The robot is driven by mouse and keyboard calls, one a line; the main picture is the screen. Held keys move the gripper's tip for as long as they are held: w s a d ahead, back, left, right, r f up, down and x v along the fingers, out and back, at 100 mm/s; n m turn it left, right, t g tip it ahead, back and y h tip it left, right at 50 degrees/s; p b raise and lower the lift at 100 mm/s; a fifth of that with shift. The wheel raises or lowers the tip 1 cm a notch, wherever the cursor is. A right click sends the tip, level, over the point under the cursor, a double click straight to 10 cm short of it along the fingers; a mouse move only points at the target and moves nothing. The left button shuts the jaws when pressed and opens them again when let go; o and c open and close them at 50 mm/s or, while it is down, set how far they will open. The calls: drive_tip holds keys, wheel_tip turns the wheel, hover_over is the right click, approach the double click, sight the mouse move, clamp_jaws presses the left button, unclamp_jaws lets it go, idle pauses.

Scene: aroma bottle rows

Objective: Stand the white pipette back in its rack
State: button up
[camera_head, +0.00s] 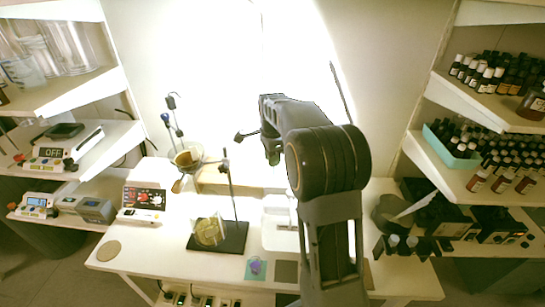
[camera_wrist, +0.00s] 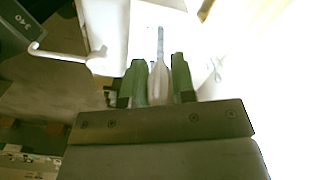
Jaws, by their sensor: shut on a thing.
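My gripper (camera_wrist: 160,82) has green fingers, shut on the white pipette (camera_wrist: 160,60) in the wrist view. The pipette lies between the fingers, its narrow grey end pointing up the picture. In the head view my gripper (camera_head: 273,158) hangs above the back of the white table, partly hidden by my arm. The pipette cannot be made out there. A white stand (camera_head: 279,232) sits on the table below my gripper, partly behind my arm; I cannot tell whether it is the pipette rack.
A glass beaker (camera_head: 209,231) stands on a dark-based stand at the left. A control box (camera_head: 143,197) is beside it. A small black vial holder (camera_head: 397,248) is at the right. Shelves with bottles (camera_head: 500,75) flank the right. A grey device marked 340 (camera_wrist: 22,20) shows in the wrist view.

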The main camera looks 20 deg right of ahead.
drive_tip(key=shift+f, duration=0.2)
drive_tip(key=shift+f+b, duration=0.75)
drive_tip(key=shift+f, duration=0.15)
drive_tip(key=o, duration=0.7)
drive_tip(key=shift+c, duration=0.2)
drive_tip(key=shift+r, duration=0.2)
drive_tip(key=shift+r+p, duration=2.15)
drive_tip(key=shift+r, duration=0.2)
